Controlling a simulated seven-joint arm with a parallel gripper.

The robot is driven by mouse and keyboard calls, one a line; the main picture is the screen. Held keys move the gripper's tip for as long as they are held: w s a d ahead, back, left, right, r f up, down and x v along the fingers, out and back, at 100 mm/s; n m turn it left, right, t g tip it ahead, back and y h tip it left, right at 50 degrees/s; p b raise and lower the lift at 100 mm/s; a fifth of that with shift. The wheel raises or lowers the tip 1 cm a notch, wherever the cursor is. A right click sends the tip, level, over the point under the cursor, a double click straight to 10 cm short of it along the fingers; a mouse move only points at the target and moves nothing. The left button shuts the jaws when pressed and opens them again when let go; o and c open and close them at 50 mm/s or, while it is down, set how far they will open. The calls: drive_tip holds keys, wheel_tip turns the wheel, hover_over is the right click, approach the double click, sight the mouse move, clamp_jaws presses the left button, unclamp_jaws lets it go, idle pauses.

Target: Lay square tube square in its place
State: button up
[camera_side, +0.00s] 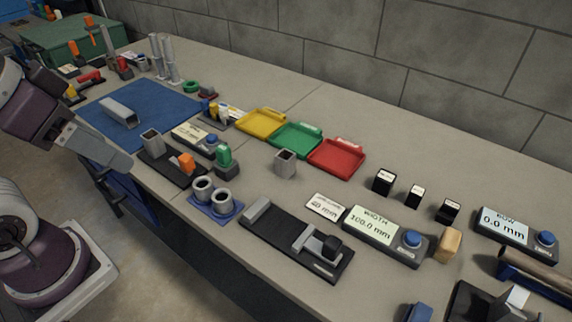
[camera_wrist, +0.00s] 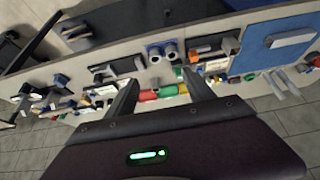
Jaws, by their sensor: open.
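A grey square tube (camera_side: 119,112) lies on its side on the blue mat (camera_side: 165,107); it also shows on the mat in the wrist view (camera_wrist: 289,40). A short grey square tube (camera_side: 285,163) stands upright on the bare bench in front of the trays. Another square grey piece (camera_side: 152,142) stands upright at a black fixture beside the mat. I cannot tell which of these the task names. My gripper (camera_wrist: 162,92) is open, with nothing between its fingers in the wrist view. In the side view my arm is at the left, above the bench's front edge; the fingertips are hard to make out.
Yellow (camera_side: 261,123), green (camera_side: 296,139) and red (camera_side: 336,156) trays line the middle. Two grey rings stand on a blue base (camera_side: 214,207). A black slide gauge (camera_side: 296,240) and a width display (camera_side: 383,235) lie right of it. Tall grey posts (camera_side: 165,60) stand behind the mat.

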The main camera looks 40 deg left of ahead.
drive_tip(key=shift+c, duration=0.2)
drive_tip(key=n+g, duration=0.3)
drive_tip(key=n, duration=0.8)
hover_over(285, 161)
drive_tip(key=s+a, duration=0.4)
drive_tip(key=s, duration=0.5)
drive_tip(key=x, duration=0.2)
drive_tip(key=w+d+f+n+g, duration=0.1)
drive_tip(key=w+f+n, duration=0.1)
drive_tip(key=f, duration=0.5)
drive_tip(key=w+d+f+n, duration=0.1)
drive_tip(key=w+f+n, duration=0.1)
drive_tip(key=w+f, duration=0.3)
drive_tip(key=w+d+f+n+g, duration=0.1)
drive_tip(key=w+f+n, duration=0.2)
drive_tip(key=f, duration=0.7)
drive_tip(key=shift+w+f+g, duration=0.1)
drive_tip(key=shift+w+g, duration=0.1)
drive_tip(key=shift+g, duration=0.1)
drive_tip(key=shift+a, duration=0.1)
drive_tip(key=shift+c, duration=0.4)
clamp_jaws()
